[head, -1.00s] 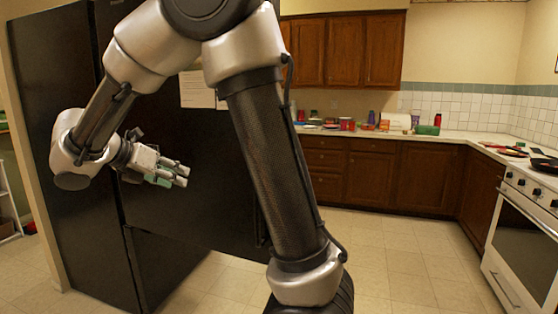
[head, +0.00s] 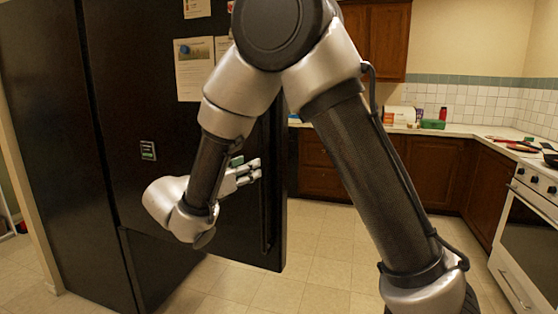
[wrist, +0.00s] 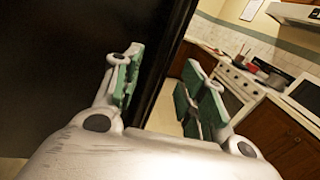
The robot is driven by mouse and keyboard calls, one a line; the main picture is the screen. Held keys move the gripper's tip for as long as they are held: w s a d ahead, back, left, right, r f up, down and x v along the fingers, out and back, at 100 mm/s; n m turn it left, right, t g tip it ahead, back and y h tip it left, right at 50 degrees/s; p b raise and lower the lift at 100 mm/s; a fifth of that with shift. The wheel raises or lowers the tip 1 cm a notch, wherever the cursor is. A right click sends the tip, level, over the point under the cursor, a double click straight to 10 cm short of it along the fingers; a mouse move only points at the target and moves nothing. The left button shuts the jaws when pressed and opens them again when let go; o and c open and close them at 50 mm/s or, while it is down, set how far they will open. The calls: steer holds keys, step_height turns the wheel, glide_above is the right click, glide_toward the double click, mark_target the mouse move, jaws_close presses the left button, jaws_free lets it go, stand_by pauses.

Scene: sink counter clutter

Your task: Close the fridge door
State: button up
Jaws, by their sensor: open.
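The black fridge door (head: 130,100) stands swung out from the fridge body. Its lower edge juts out past the lower compartment front (head: 165,275). A dark vertical handle (head: 265,225) runs near its free edge on the right. My gripper (head: 251,172) is open and empty in front of the door, close to that free edge. In the wrist view the door (wrist: 70,60) fills the left, and its edge slants between my two green-padded fingers (wrist: 168,92). I cannot tell whether a finger touches it. My arm hides part of the door.
Papers (head: 194,68) and a small magnet (head: 148,151) are on the door. Tiled floor (head: 325,260) is open to the right of the door. Wooden cabinets and a cluttered counter (head: 460,133) stand behind, with a white stove (head: 530,215) at far right.

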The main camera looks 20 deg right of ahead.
mark_target(262, 160)
steer(key=shift+m, duration=0.3)
steer(key=x, duration=0.8)
steer(key=shift+s, duration=0.1)
steer(key=shift+c, duration=0.4)
jaws_close()
